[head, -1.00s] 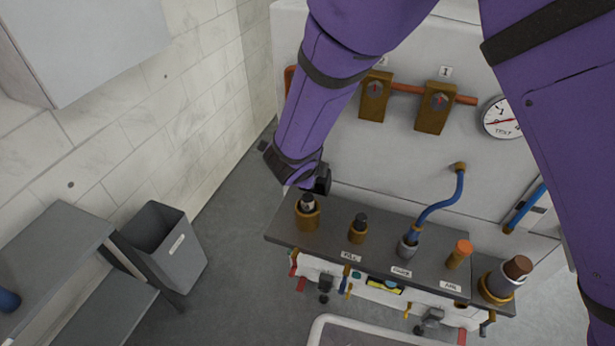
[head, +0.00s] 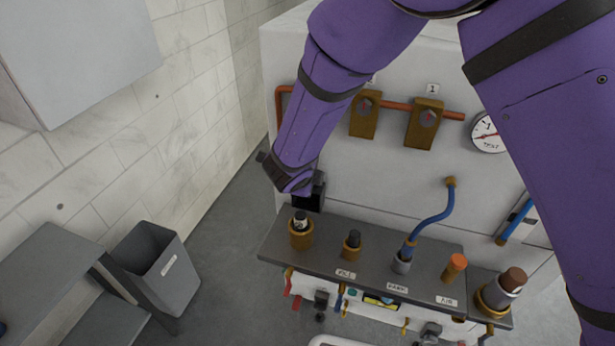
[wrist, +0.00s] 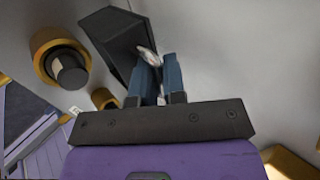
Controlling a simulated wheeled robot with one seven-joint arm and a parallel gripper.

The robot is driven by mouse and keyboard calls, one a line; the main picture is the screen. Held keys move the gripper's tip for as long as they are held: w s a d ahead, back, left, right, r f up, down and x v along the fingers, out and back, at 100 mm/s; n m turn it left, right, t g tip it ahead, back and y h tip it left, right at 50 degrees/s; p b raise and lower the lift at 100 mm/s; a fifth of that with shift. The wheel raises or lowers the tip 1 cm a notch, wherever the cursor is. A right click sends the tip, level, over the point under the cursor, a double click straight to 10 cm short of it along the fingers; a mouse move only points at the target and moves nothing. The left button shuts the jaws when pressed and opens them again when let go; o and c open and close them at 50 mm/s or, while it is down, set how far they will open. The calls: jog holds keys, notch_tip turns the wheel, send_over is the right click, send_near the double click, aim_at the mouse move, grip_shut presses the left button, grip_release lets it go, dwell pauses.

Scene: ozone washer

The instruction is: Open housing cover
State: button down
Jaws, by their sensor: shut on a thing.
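My gripper shows in the wrist view (wrist: 160,75), its two blue-grey fingers close together on a small pale piece (wrist: 148,54) at the edge of a dark panel. The dark panel (wrist: 117,33) looks like the housing cover and stands at an angle to the light machine wall. In the head view my purple forearm hides the fingers. A dark, box-like part (head: 316,191), which seems to be the housing or its cover, shows just right of my wrist, above the left end of the shelf. How far the cover is open cannot be told.
The machine's dark shelf (head: 330,258) carries a brass cup with a dark plug (head: 300,230), a smaller brass fitting (head: 352,245), a blue hose (head: 432,219) and an orange cap (head: 455,264). Two brass valve blocks are on the wall. A grey bin (head: 155,265) stands left, with open floor between.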

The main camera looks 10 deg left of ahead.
jog(key=c, duration=1.2)
grip_release()
jog(key=shift+w+d+r, duration=0.1)
jog(key=shift+c, duration=0.2)
jog(key=v, duration=1)
jog(key=shift+s+r, duration=0.3)
